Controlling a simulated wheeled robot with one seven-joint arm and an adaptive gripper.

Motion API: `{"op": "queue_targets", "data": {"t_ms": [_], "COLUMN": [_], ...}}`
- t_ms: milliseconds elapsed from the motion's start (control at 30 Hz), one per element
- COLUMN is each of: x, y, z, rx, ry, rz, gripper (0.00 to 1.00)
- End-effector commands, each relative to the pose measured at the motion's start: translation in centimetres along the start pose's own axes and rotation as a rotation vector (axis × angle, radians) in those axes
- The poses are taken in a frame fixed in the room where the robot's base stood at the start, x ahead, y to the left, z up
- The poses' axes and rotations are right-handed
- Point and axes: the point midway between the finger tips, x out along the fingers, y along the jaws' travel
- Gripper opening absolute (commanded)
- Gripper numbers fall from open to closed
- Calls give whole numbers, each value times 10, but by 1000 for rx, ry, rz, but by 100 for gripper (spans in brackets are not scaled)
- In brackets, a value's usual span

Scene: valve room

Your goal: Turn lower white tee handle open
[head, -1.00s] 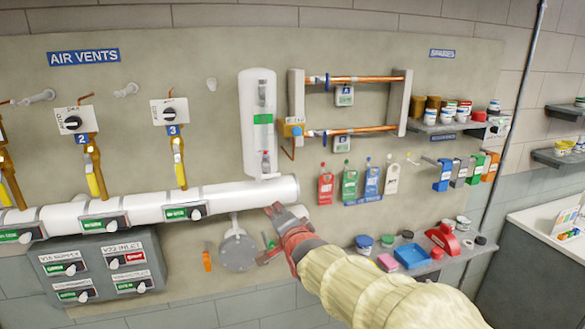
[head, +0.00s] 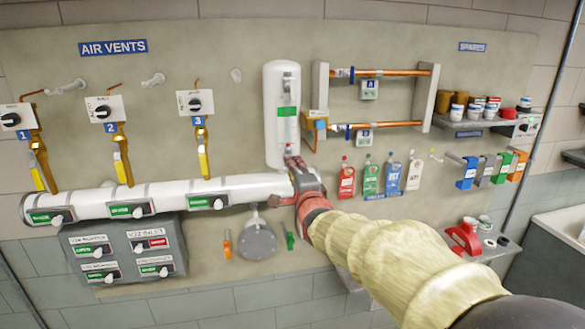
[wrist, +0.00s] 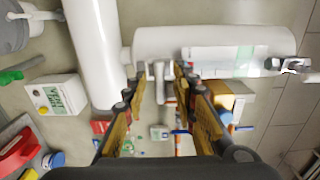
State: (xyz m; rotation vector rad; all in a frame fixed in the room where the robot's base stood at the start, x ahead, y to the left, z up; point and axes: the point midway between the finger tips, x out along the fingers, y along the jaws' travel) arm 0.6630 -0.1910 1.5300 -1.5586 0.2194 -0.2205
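A white upright cylinder (head: 282,135) with a green label is mounted on the panel. In the wrist view the cylinder (wrist: 215,45) lies sideways across the top. A small white tee handle (wrist: 160,82) stands near its lower end, between my fingers. Another handle (wrist: 285,65) is at its other end; in the head view this is the upper handle (head: 287,82). My gripper (head: 300,168) is at the cylinder's lower end and hides most of the lower handle there. In the wrist view my gripper (wrist: 160,72) is open, with a finger on each side of the handle; contact is unclear.
A thick white pipe (head: 165,196) runs left from beside my gripper, with several green-labelled valves. A round grey plate (head: 257,240) hangs below. Several coloured tags (head: 371,178) hang to the right.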

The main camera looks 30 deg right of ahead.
Motion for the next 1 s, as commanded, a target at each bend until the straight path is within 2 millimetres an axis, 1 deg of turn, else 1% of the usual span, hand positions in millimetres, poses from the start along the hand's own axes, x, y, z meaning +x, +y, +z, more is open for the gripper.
{"op": "queue_targets", "data": {"t_ms": [133,400,900,1000], "x": [7,8,8,8], "y": [1,1,1,1], "z": [0,0,0,0], "rx": [0,-1,-1,-1], "ry": [0,0,0,0], "rz": [1,1,1,1], "gripper": [28,28,0,0]}}
